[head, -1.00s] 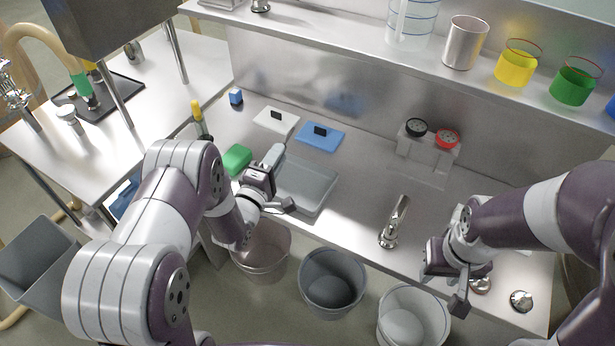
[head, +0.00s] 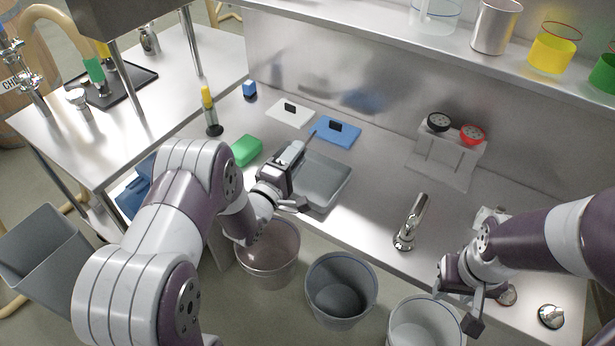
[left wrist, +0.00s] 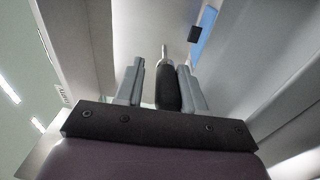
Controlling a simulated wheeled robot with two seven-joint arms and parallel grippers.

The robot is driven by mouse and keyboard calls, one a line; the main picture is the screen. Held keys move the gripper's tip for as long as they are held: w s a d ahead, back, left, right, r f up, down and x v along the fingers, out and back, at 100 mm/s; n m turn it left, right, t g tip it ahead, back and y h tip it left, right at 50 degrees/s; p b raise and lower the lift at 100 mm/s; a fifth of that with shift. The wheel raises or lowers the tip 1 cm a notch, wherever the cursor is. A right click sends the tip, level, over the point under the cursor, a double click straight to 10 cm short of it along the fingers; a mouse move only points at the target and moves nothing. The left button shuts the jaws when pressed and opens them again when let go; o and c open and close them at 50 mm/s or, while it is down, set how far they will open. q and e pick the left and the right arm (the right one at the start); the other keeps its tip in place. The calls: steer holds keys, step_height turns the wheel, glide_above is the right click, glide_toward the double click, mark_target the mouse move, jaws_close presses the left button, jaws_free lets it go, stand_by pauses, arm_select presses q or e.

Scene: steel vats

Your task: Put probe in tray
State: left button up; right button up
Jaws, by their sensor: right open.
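The probe (head: 311,137), with a thin metal tip, sticks out from my left gripper (head: 296,158) at the left side of the grey tray (head: 328,180). A narrow gap shows at the left finger, so the contact there is hard to judge. My right gripper (head: 466,308) is open and empty at the counter's front edge on the right.
Buckets (head: 341,290) stand below the counter edge.

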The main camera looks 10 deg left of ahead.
arm_select(q)
steer(key=shift+o, duration=0.7)
steer(key=shift+s, duration=0.1)
steer(key=r+v, duration=0.1)
steer(key=v, duration=1.1)
steer(key=shift+s+f, duration=0.25)
steer(key=shift+f, duration=0.25)
